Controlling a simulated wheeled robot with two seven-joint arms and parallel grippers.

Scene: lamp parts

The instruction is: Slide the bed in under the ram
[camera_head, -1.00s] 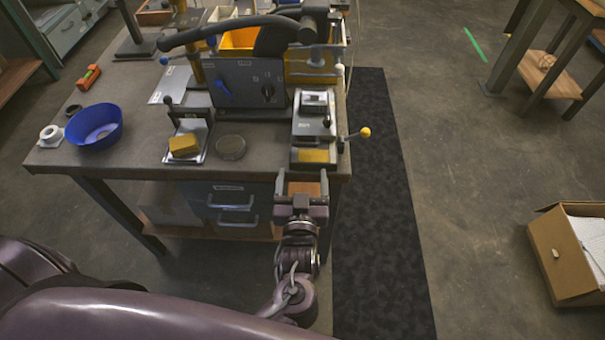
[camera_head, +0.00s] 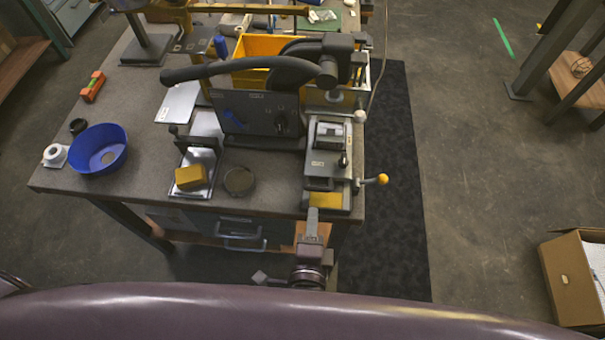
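A grey machine (camera_head: 262,112) with a dial and a long black lever stands on the workbench. At its right front is a grey sliding unit (camera_head: 328,150), probably the bed, with a yellow block (camera_head: 325,201) at its front end and a yellow-knobbed side handle (camera_head: 381,179). I cannot make out clearly which part is the ram. Contact with the unit cannot be told.
On the bench (camera_head: 140,190) are a blue bowl (camera_head: 98,149), a white ring part (camera_head: 55,156), a silver plate stand (camera_head: 204,158) with a yellow block, a round dark disc (camera_head: 239,180) and a yellow bin (camera_head: 268,55). The floor right of the dark mat (camera_head: 402,200) is mostly clear.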

